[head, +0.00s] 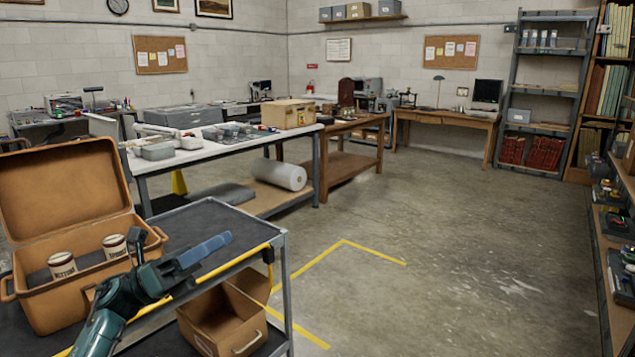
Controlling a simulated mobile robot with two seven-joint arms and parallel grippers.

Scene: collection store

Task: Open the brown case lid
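The brown case (38,303) stands on a dark-topped cart at the lower left. Its lid (62,185) is raised and leans back, so the inside shows. Two cream, lettered cylindrical containers, one on the left (62,265) and one on the right (114,246), stand inside. My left gripper (222,242), with blue fingers on a teal arm, is to the right of the case over the cart, apart from the lid. My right gripper is out of view.
The cart's dark top (200,222) has a yellow-edged frame. A brown open box (222,318) sits on its lower shelf. A white-topped workbench (215,150) stands behind. Shelving (617,215) lines the right. The floor between is clear, with yellow tape (372,251).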

